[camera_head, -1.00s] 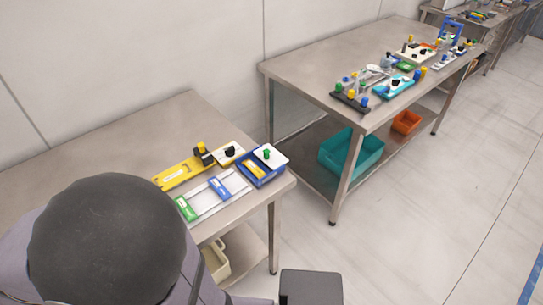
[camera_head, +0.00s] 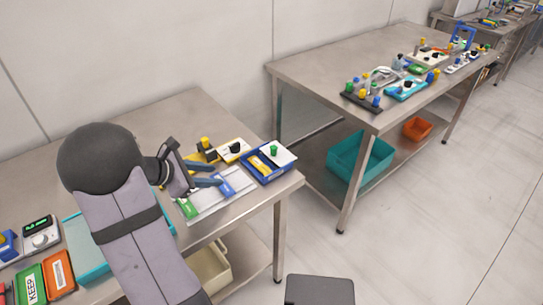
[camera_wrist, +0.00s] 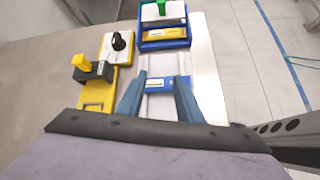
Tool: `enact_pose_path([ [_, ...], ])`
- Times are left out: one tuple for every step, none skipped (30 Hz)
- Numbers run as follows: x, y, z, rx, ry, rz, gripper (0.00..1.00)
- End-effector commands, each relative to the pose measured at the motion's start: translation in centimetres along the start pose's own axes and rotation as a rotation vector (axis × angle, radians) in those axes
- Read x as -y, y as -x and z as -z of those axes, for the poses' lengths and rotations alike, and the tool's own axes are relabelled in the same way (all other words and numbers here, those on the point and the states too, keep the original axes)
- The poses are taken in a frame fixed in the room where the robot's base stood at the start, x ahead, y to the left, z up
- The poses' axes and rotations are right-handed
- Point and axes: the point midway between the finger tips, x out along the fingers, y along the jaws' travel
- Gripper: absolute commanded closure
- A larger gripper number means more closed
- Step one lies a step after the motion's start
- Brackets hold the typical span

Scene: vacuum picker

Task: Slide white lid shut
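A blue box (camera_head: 258,172) stands near the right end of the near table. A white lid (camera_head: 283,157) with a green knob (camera_head: 274,151) covers its far right part, and a yellow block (camera_head: 257,164) shows in the uncovered part. In the wrist view the lid (camera_wrist: 150,14) is at the top, across the far part of the blue box (camera_wrist: 143,43). My gripper (camera_head: 222,182) is open, with its two blue-grey fingers apart above the white rail board. In the wrist view my gripper (camera_wrist: 158,90) points toward the box, short of it and touching neither box nor lid.
A white rail board (camera_head: 212,203) with a blue slider (camera_head: 228,189) and a green block (camera_head: 187,208) lies before the box. A yellow fixture (camera_wrist: 97,100) and a white plate with a black knob (camera_wrist: 117,46) stand left. The table edge (camera_head: 285,191) is close right.

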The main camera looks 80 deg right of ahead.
Motion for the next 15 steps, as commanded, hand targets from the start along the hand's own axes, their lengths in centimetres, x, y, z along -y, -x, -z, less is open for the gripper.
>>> enact_pose_path([
  [-0.3, -3.3, -1.7, 0.061, 0.039, 0.011, 0.67],
  [-0.6, -4.6, -2.9, 0.097, 0.068, 0.012, 0.67],
  [-1.0, -6.2, -4.4, 0.139, 0.104, 0.015, 0.67],
  [-1.1, -7.3, -5.4, 0.168, 0.127, 0.018, 0.67],
  [-1.3, -8.3, -6.3, 0.194, 0.150, 0.021, 0.67],
  [-1.4, -9.4, -7.5, 0.224, 0.177, 0.026, 0.67],
  [-1.4, -10.1, -8.2, 0.243, 0.193, 0.029, 0.67],
  [-1.5, -10.7, -8.8, 0.260, 0.210, 0.031, 0.67],
  [-1.5, -11.3, -9.5, 0.278, 0.227, 0.035, 0.67],
  [-1.5, -11.6, -9.9, 0.289, 0.236, 0.037, 0.67],
  [-1.6, -11.9, -10.2, 0.298, 0.245, 0.038, 0.67],
  [-1.6, -12.2, -10.6, 0.306, 0.253, 0.040, 0.67],
  [-1.6, -12.2, -10.7, 0.310, 0.257, 0.041, 0.67],
  [-1.6, -12.3, -10.8, 0.313, 0.260, 0.041, 0.67],
  [-1.6, -12.3, -10.9, 0.315, 0.262, 0.040, 0.67],
])
